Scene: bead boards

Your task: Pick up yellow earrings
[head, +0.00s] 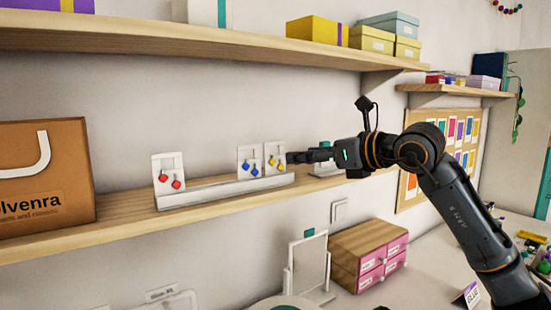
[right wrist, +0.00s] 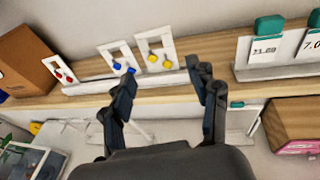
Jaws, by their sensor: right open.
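The yellow earrings (head: 274,161) hang on a white card at the right end of a white display strip on the middle shelf. They also show in the right wrist view (right wrist: 153,59), just beyond and between my fingertips. My right gripper (head: 291,158) reaches in from the right, close beside the yellow earrings' card. In the right wrist view its fingers (right wrist: 163,86) are spread apart, with nothing held between them. Blue earrings (head: 254,169) hang on the card just left of the yellow ones. Red earrings (head: 170,181) hang farther left. My left gripper is out of view.
The wooden shelf (head: 130,227) carries a brown bag (head: 45,170) at the left. An upper shelf (head: 200,37) with boxes runs above. Price tags in a holder (right wrist: 268,48) stand right of the gripper. A pink-drawer box (head: 370,250) sits below.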

